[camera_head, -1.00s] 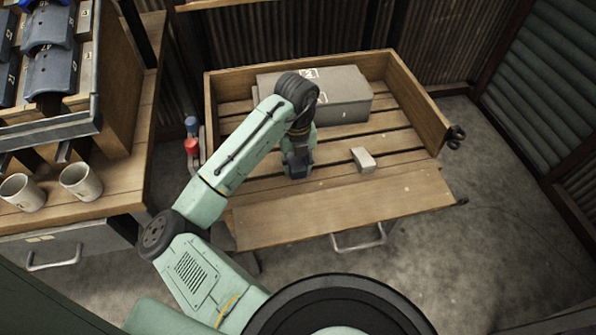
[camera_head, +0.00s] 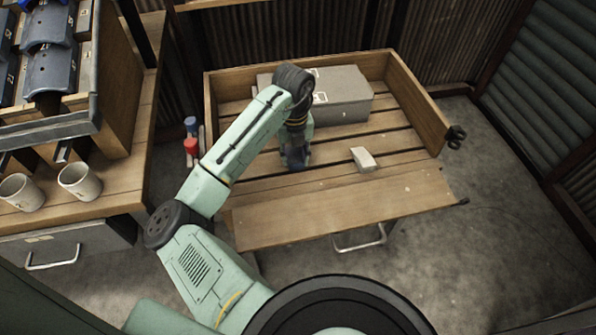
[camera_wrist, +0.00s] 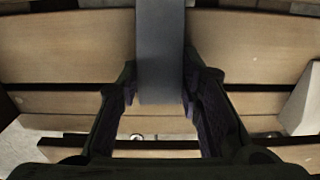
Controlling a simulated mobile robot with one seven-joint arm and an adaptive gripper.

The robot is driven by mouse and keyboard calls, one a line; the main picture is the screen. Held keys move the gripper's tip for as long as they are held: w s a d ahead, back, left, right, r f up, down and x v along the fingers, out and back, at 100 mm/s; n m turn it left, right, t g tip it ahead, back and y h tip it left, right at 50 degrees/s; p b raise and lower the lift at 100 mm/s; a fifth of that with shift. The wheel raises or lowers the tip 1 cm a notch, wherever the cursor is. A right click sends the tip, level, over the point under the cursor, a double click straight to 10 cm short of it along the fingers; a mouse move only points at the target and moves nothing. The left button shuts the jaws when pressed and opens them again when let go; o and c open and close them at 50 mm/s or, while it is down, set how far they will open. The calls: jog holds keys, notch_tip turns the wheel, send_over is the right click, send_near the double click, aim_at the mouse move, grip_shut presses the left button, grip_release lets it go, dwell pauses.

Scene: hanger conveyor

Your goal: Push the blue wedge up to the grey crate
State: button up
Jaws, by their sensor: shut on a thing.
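The blue wedge (camera_wrist: 161,50) shows in the wrist view as a dark blue-grey block between my two fingers, reaching up past the top edge of that view. My gripper (camera_head: 297,160) is shut on it, low over the slatted wooden bench. In the head view my gripper and wrist mostly hide the wedge. The grey crate (camera_head: 345,95) is a long box at the back of the bench, partly hidden by my arm. A gap of bare slats shows between my gripper and the crate.
A small pale block (camera_head: 363,159) stands to the right of my gripper; it is also at the right edge of the wrist view (camera_wrist: 302,105). Raised wooden boards (camera_head: 418,105) edge the bench at the back and sides. The slats right of the block are clear.

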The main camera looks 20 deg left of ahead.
aim_at(291, 148)
jog(key=shift+w+a, duration=0.6)
jog(key=shift+w, duration=0.3)
jog(key=shift+w+a, duration=0.6)
jog(key=shift+w, duration=0.3)
jog(key=shift+w+a, duration=0.15)
jog(key=shift+w, duration=0.05)
jog(key=o, duration=1)
jog(key=shift+r, duration=0.1)
notch_tip(291, 148, up, 12)
jog(key=shift+f, duration=0.1)
